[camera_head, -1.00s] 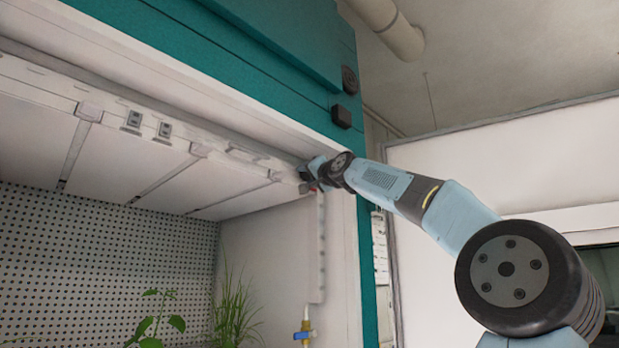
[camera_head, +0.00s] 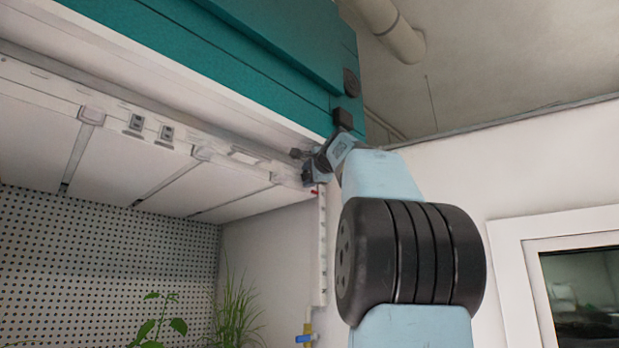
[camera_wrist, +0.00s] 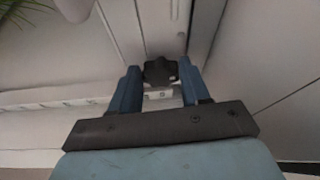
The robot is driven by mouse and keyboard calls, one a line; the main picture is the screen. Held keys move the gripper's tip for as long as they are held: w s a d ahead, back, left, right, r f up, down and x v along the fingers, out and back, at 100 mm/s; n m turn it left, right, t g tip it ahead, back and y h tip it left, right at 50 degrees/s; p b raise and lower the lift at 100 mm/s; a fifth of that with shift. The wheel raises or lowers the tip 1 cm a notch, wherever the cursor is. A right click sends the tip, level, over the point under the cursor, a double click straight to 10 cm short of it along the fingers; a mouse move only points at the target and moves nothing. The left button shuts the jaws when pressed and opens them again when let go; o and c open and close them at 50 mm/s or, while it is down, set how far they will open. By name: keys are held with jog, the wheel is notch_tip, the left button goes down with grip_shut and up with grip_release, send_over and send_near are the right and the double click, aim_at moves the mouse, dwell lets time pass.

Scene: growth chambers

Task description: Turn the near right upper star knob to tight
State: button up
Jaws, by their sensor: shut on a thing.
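The near right upper star knob (camera_wrist: 160,72) is small, black and lobed. In the wrist view it sits between the two blue fingers of my gripper (camera_wrist: 160,82), on the pale underside of the chamber's lamp panels. My gripper is shut on it. In the head view my gripper (camera_head: 309,176) is at the right end of the lamp panel frame, under the teal cabinet edge. The knob is hidden there behind my gripper. The knob's turn angle is too small to read.
The teal cabinet front (camera_head: 230,70) runs just above my wrist, with a dark block (camera_head: 342,119) at its corner. A white vertical strip (camera_head: 322,250) hangs below my gripper. Green plants (camera_head: 232,315) stand lower in the chamber. A white wall and window lie to the right.

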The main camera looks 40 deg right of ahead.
jog(key=shift+d+m+g, duration=0.1)
jog(key=shift+m+g, duration=0.2)
jog(key=shift+m, duration=0.3)
jog(key=o, duration=1.1)
jog(key=shift+c, duration=0.2)
jog(key=v, duration=1.3)
jog(key=shift+s, duration=0.4)
jog(key=shift+f, duration=0.15)
